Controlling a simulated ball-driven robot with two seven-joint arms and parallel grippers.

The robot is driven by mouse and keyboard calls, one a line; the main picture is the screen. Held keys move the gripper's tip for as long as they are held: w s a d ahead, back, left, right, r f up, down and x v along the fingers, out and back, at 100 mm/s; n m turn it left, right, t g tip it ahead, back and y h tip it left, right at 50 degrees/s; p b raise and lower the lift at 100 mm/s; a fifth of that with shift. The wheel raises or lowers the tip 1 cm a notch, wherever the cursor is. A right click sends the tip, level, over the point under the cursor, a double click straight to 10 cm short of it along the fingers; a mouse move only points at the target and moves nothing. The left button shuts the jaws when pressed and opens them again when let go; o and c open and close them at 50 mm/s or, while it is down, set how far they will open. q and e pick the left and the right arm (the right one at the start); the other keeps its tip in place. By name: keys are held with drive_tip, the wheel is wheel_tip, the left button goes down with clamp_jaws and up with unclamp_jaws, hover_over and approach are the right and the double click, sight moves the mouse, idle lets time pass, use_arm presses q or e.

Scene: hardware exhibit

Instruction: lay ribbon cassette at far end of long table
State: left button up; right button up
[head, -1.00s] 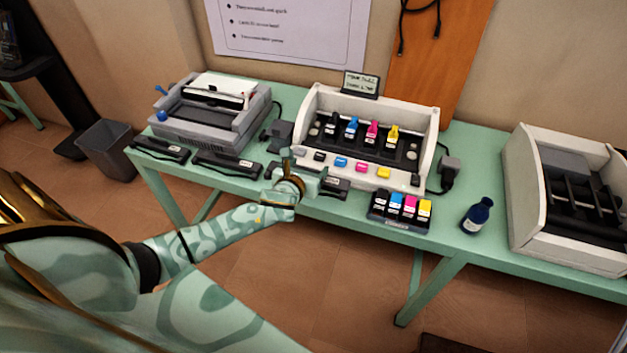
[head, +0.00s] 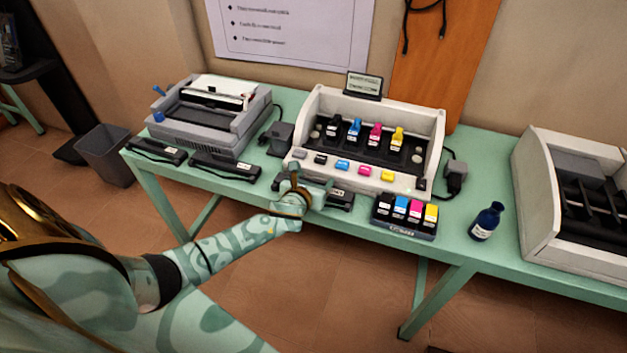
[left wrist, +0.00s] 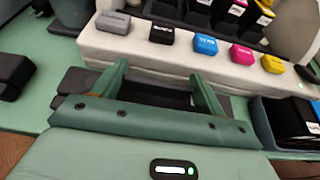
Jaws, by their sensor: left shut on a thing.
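Two black ribbon cassettes lie near the front left of the long green table: one at the corner (head: 157,151) and one beside it (head: 225,166). A third black ribbon cassette (head: 341,198) is at my left gripper (head: 312,186), in front of the white ink exhibit. In the left wrist view, the fingers of this gripper (left wrist: 160,82) are shut on that cassette (left wrist: 150,97), whose dark body shows between and beyond both fingers. The gripper hides part of it. I cannot tell whether it touches the table. My right gripper is not in view.
A grey printer (head: 208,118) stands behind the left cassettes. The white exhibit (head: 325,107) stands close behind my gripper. An ink cartridge tray (head: 404,232), a dark blue bottle (head: 486,222) and a white-sided machine (head: 541,220) stand to the right. A bin (head: 105,155) is on the floor.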

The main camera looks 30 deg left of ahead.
use_arm(q)
drive_tip(key=o, duration=1)
drive_tip(key=shift+r, duration=0.2)
drive_tip(key=p+v, duration=0.4)
drive_tip(key=v, duration=0.8)
drive_tip(key=s+f+n+g+h, duration=0.1)
drive_tip(key=s+f+n+g, duration=0.2)
drive_tip(key=s+f+n, duration=0.7)
drive_tip(key=s+f+n+g, duration=0.4)
drive_tip(key=s+f, duration=0.2)
drive_tip(key=f, duration=0.7)
drive_tip(key=s+d+f+n+g, duration=0.1)
drive_tip(key=s+d+f+n, duration=0.1)
drive_tip(key=s+n, duration=0.3)
drive_tip(key=s+d+f+n+g+h, duration=0.1)
drive_tip(key=s+f+n, duration=0.4)
drive_tip(key=s, duration=0.7)
drive_tip(key=s+d+f+n+g+h, duration=0.1)
drive_tip(key=s+d+f+n+g, duration=0.2)
drive_tip(key=s, duration=0.6)
drive_tip(key=n, duration=0.2)
drive_tip(key=shift+f+n, duration=0.4)
